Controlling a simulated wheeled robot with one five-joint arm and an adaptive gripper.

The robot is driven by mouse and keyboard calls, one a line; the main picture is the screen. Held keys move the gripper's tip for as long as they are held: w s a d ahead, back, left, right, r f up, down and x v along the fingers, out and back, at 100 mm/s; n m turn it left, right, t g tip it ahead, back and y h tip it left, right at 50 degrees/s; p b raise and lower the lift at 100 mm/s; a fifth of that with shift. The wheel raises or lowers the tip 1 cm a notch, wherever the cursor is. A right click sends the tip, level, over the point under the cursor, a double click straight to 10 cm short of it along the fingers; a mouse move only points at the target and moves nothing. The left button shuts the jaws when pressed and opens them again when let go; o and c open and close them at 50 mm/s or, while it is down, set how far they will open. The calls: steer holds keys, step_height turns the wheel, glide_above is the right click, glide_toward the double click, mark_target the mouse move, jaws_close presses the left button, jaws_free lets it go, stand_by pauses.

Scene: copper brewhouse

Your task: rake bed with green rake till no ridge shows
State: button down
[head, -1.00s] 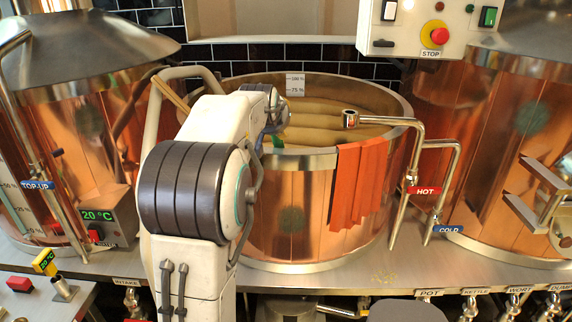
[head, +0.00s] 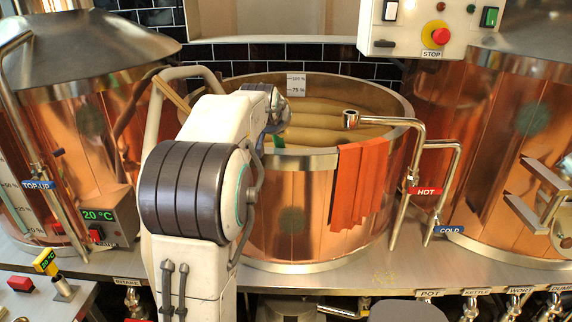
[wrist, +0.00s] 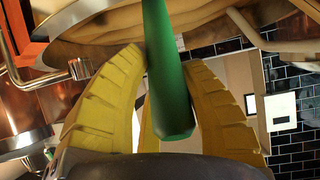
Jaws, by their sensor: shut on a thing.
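The bed (head: 335,120) is a tan mass inside the round copper tun (head: 290,205) at the middle of the head view. Several long rounded ridges show across it. My gripper (wrist: 163,60) has yellow fingers shut on the handle of the green rake (wrist: 172,110). In the head view a small bit of the green rake (head: 279,141) shows at the tun's near rim, beside my arm. The rake's head is hidden, so I cannot tell whether it touches the bed. Part of the bed also shows at the top of the wrist view (wrist: 105,22).
An orange cloth (head: 357,185) hangs over the tun's front rim. A hot tap (head: 351,118) reaches over the right rim, with a cold pipe (head: 458,150) beside it. Copper vessels stand left (head: 75,120) and right (head: 480,150). A control box (head: 425,28) hangs above.

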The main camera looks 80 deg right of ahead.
steer(key=shift+r+p, duration=0.8)
steer(key=shift+r, duration=0.6)
steer(key=shift+d+r+p, duration=0.25)
steer(key=shift+r+p, duration=0.3)
steer(key=shift+p, duration=0.2)
steer(key=r+p, duration=0.1)
steer(key=d+r+p, duration=0.1)
steer(key=r+p, duration=0.1)
steer(key=shift+s+d, duration=0.1)
steer(key=shift+d, duration=0.15)
steer(key=shift+s+d+r, duration=0.1)
steer(key=shift+d+r, duration=0.25)
steer(key=shift+r, duration=0.35)
steer(key=shift+w+d+r, duration=0.1)
steer(key=shift+d+r, duration=0.25)
steer(key=shift+r, duration=0.3)
steer(key=shift+s+d+r, duration=0.1)
steer(key=shift+d+r, duration=0.25)
steer(key=shift+r, duration=0.35)
